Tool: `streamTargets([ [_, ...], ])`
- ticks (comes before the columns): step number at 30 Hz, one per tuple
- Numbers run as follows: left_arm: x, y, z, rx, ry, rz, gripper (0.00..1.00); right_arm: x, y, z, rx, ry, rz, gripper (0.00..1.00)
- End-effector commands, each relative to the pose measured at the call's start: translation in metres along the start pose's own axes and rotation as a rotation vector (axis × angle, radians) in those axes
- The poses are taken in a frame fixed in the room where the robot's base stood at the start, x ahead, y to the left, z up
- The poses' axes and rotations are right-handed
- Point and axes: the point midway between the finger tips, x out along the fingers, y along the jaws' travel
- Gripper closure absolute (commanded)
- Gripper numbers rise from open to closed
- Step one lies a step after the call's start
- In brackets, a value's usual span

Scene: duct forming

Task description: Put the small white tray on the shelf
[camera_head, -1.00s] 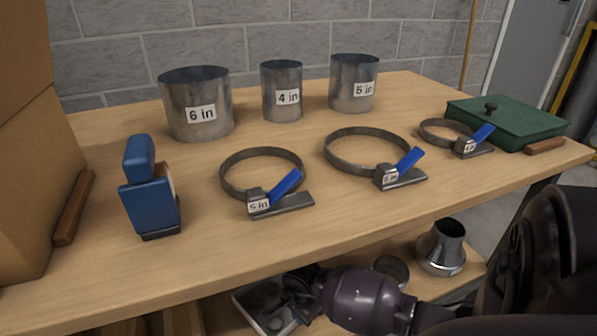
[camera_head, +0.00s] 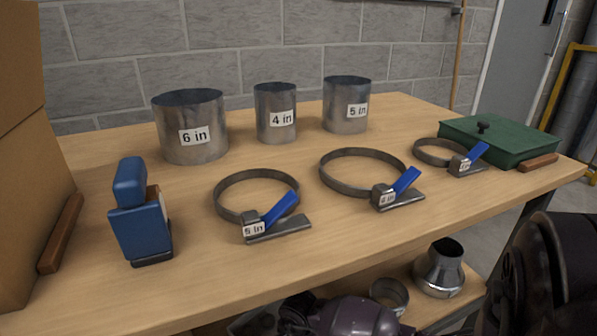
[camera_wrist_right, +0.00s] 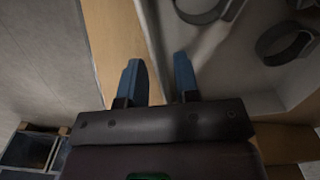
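My left gripper is not in view.
The lower shelf (camera_head: 424,311) holds a metal reducer (camera_head: 440,270) and a short metal ring (camera_head: 389,293). The table top (camera_head: 330,225) above holds labelled ducts, several clamps with blue handles, a blue tool (camera_head: 142,220) and a green box (camera_head: 500,142). A cardboard box stands at left.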

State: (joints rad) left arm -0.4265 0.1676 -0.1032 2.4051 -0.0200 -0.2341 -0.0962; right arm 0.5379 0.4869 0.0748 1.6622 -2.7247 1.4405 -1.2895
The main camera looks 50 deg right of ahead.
Motion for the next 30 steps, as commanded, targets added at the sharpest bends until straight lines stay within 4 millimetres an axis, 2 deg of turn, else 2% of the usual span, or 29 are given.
streamTargets([
  [4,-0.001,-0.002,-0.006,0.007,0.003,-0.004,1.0,-0.013,-0.002,-0.001,-0.001,0.001,-0.005,0.71],
  [12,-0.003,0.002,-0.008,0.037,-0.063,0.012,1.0,-0.058,-0.004,-0.001,-0.001,0.001,-0.01,0.71],
  [16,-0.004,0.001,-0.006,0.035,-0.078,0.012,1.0,-0.071,-0.003,-0.001,0.0,0.001,-0.008,0.71],
  [21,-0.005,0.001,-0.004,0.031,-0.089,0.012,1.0,-0.079,-0.001,0.0,-0.001,0.0,-0.002,0.71],
  [26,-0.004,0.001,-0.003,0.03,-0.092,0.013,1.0,-0.076,0.004,0.004,0.008,-0.023,0.002,0.71],
  [29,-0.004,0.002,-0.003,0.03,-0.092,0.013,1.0,-0.072,0.016,0.021,0.043,-0.117,0.001,0.71],
  [30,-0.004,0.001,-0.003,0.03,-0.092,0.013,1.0,-0.071,0.024,0.033,0.069,-0.181,0.002,0.71],
])
